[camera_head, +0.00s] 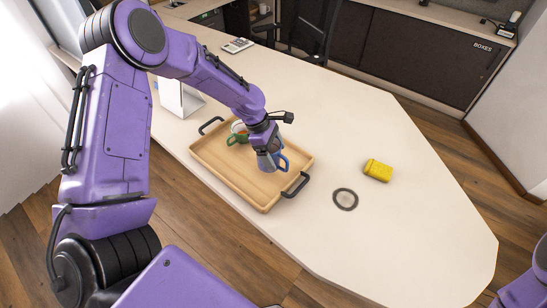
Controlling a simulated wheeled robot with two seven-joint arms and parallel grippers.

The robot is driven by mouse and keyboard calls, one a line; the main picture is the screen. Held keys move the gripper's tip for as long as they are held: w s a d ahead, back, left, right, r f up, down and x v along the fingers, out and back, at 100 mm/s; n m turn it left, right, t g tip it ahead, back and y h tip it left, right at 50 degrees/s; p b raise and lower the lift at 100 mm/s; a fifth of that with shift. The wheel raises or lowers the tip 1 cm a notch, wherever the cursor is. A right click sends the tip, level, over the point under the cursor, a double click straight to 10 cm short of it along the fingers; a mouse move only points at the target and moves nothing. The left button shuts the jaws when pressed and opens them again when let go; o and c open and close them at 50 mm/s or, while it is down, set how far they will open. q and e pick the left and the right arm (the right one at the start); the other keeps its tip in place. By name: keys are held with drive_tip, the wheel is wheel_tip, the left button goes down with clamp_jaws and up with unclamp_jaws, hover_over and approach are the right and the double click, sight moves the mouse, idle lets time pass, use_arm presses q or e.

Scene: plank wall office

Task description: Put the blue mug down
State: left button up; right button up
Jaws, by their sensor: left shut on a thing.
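My left gripper (267,150) comes down over the wooden tray (225,178) and is shut on the blue mug (281,163). The mug is over the right part of the tray, its handle toward the right. The gripper hides part of the mug, and I cannot tell whether its base touches the tray floor. A green mug (238,138) stands in the tray just left of the gripper, with a red and white thing close by it, partly hidden. Part of my right arm shows at the bottom right corner; its gripper is out of view.
The tray has black handles (297,186) and lies on a pale table (370,225). A dark round ring or coaster (345,199) and a yellow block-like thing (378,170) lie to its right. A white stand (180,98) is behind. The table's front right is clear.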

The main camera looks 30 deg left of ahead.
sight(273, 158)
use_arm(q)
drive_tip(key=shift+w+a+f+p, duration=0.1)
drive_tip(key=shift+a+f+p, duration=0.1)
drive_tip(key=shift+f, duration=0.75)
drive_tip(key=shift+w+a+f+p, duration=0.1)
drive_tip(key=shift+f+p, duration=0.1)
drive_tip(key=shift+f, duration=0.7)
drive_tip(key=shift+s+f, duration=0.1)
drive_tip(key=o, duration=1.1)
drive_tip(key=v, duration=1.2)
drive_tip(key=shift+b, duration=0.4)
